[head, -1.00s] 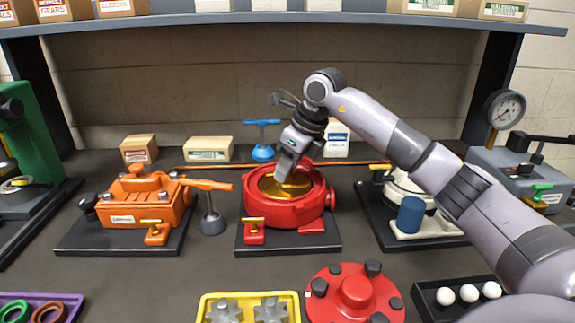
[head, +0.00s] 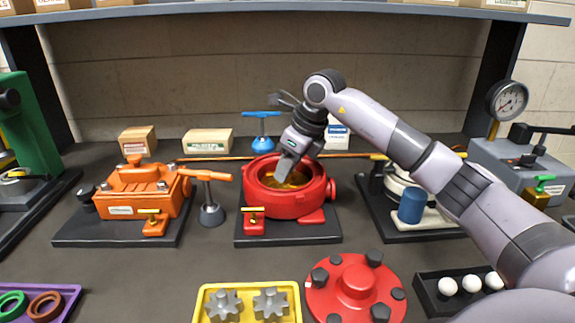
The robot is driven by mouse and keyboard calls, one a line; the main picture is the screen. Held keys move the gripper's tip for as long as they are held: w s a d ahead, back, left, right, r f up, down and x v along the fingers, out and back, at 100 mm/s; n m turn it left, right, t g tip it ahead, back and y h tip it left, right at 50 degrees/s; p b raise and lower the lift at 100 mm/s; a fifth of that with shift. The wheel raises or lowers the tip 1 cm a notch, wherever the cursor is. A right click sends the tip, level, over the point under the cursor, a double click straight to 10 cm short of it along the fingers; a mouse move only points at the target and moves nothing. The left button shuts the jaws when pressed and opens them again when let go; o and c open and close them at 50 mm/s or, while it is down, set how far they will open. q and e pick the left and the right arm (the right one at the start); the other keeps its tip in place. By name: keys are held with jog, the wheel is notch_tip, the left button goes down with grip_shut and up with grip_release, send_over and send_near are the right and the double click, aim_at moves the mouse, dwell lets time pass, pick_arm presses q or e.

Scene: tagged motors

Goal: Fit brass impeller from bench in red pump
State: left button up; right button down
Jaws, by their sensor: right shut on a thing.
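The red pump (head: 285,204) stands open on a dark base plate in the middle of the bench. The brass impeller (head: 284,181) is inside its round housing, low in the bowl, with the pump's rim around it. My right gripper (head: 287,168) reaches down into the housing from above and is shut on the impeller; its fingertips hide part of it. I cannot tell whether the impeller rests fully on the pump's floor. A red round cover with dark knobs (head: 356,288) lies on the bench in front. My left gripper is not in view.
An orange pump (head: 130,197) stands left and a white pump with a blue cylinder (head: 410,207) right. In front are a yellow tray with grey gears (head: 248,289), a purple tray with rings (head: 68,294) and a black tray with white balls (head: 433,294). A blue-handled tool (head: 262,128) stands behind.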

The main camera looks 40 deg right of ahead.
jog(key=shift+f+b, duration=0.35)
jog(key=shift+f, duration=0.2)
jog(key=c, duration=0.8)
grip_release()
jog(key=shift+f, duration=0.15)
notch_tip(320, 180, up, 6)
jog(key=p, duration=0.5)
